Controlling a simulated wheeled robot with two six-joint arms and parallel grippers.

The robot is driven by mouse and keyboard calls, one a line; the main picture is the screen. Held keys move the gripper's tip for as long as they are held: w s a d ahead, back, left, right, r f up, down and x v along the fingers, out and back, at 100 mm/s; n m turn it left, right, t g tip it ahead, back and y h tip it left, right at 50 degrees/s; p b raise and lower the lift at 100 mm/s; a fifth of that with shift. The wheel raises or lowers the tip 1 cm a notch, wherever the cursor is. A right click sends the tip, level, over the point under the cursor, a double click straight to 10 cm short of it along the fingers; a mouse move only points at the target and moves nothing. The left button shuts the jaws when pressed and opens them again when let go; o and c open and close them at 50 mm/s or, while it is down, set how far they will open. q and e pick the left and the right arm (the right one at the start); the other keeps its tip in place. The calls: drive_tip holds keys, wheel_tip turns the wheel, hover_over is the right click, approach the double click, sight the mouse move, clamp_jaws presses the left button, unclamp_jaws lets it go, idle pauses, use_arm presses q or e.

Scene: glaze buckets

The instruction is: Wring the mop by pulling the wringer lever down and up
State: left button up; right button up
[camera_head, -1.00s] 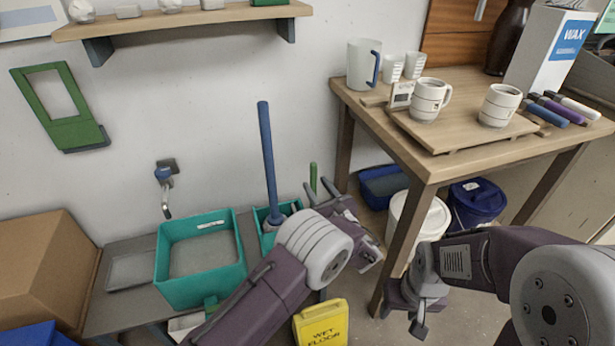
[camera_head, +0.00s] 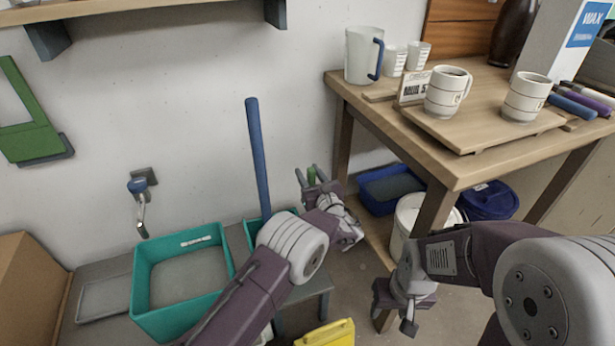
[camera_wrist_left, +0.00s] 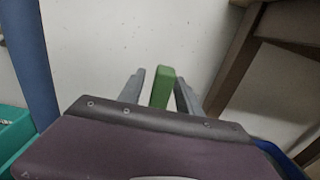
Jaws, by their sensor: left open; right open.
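The blue mop handle (camera_head: 257,155) leans upright in a teal mop bucket (camera_head: 249,236), mostly hidden by my left arm. The green wringer lever (camera_head: 311,175) points up to the right of it. My left gripper (camera_head: 313,180) is open, with a finger on each side of the lever's upper part. In the left wrist view the lever (camera_wrist_left: 163,88) stands between the two grey fingers (camera_wrist_left: 161,92), with small gaps visible. The wringer and mop head are hidden. My right gripper (camera_head: 395,318) is open and empty, low in front of the wooden table.
A teal basin (camera_head: 143,294) stands on a grey bench at left, below a tap (camera_head: 140,200). The wooden table (camera_head: 455,175) with mugs stands at right, buckets beneath it. A yellow floor sign (camera_head: 327,335) stands in front.

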use_arm(q)
drive_tip(key=shift+w+a, duration=0.15)
drive_tip(key=shift+w, duration=0.2)
drive_tip(key=shift+c, duration=0.3)
clamp_jaws()
idle(1.0)
